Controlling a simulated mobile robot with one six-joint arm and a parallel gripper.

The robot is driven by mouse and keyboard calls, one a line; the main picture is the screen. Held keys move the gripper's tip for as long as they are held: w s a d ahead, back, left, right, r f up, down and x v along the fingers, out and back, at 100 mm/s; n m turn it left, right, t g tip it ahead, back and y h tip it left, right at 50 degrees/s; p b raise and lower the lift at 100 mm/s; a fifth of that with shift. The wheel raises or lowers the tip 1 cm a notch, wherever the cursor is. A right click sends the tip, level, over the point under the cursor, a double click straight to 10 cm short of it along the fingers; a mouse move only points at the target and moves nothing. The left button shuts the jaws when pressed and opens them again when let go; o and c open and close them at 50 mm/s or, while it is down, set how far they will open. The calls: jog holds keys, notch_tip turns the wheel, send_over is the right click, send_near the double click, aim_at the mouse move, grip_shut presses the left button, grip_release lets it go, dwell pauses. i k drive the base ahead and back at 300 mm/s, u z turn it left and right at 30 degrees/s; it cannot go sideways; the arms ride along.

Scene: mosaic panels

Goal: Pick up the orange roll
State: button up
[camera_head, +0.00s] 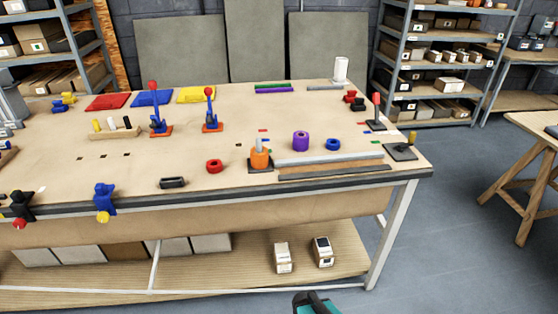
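The orange roll (260,159) stands upright on a dark square base (253,170) near the front edge of the workbench. A pale peg or rod shows above its top. A dark and teal part that looks like my gripper (316,303) shows at the bottom edge of the head view. It is in front of the bench and well apart from the roll. Its fingertips are not clear, so I cannot tell whether it is open or shut.
The workbench (215,172) holds a red ring (214,166) left of the roll, and a purple roll (300,140), a blue ring (333,144) and a long grey bar (330,157) to its right.

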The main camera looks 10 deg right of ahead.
aim_at(260, 160)
jog(key=z, duration=0.05)
jog(key=k, duration=0.4)
jog(key=u, duration=0.3)
jog(key=i, duration=0.9)
jog(key=u, duration=0.8)
